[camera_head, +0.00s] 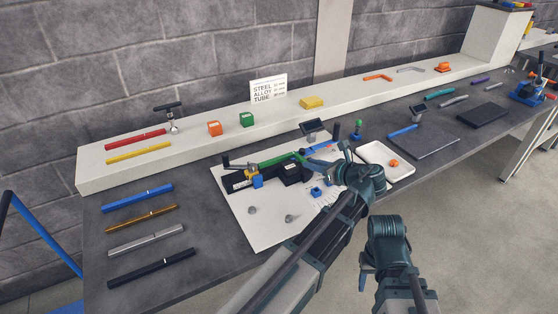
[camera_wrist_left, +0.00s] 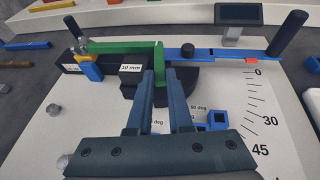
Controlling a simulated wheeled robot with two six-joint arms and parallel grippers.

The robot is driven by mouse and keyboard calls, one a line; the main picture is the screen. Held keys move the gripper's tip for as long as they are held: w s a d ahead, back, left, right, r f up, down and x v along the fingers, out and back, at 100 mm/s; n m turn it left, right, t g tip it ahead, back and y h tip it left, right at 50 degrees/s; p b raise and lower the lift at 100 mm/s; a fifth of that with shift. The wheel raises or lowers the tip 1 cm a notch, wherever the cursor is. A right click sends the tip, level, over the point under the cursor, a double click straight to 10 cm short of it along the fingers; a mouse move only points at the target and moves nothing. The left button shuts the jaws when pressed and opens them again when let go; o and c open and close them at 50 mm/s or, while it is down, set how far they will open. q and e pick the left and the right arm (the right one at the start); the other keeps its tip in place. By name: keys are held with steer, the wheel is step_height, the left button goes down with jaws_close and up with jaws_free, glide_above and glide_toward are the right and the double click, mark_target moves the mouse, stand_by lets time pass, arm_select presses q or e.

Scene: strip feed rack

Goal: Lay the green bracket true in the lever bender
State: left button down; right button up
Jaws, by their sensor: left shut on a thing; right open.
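The green bracket (camera_head: 280,158) lies along the lever bender (camera_head: 240,182) on the white board. In the left wrist view the bracket (camera_wrist_left: 120,47) runs sideways behind the black block marked 10 mm (camera_wrist_left: 131,75), its left part by the blue clamp (camera_wrist_left: 90,67). Its right end meets the bender's blue lever (camera_wrist_left: 220,54). My left gripper (camera_wrist_left: 152,76) is shut on the bracket's right end, where a short leg points toward me. The fingers hide part of that leg. My right gripper (camera_head: 368,276) is open, low in front of the bench, away from the bender.
The white board (camera_head: 262,232) bears an angle scale (camera_wrist_left: 258,120), two grey knobs and a small blue square part (camera_wrist_left: 216,120). A white tray (camera_head: 372,153) with an orange piece stands right of the bender. Coloured bars (camera_head: 138,198) lie at left.

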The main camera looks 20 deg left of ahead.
arm_select(q)
steer(key=shift+f+b, duration=1.3)
arm_select(e)
steer(key=shift+f, duration=1.35)
arm_select(q)
steer(key=c, duration=0.8)
jaws_free()
steer(key=shift+o, duration=0.2)
arm_select(e)
steer(key=shift+r, duration=0.1)
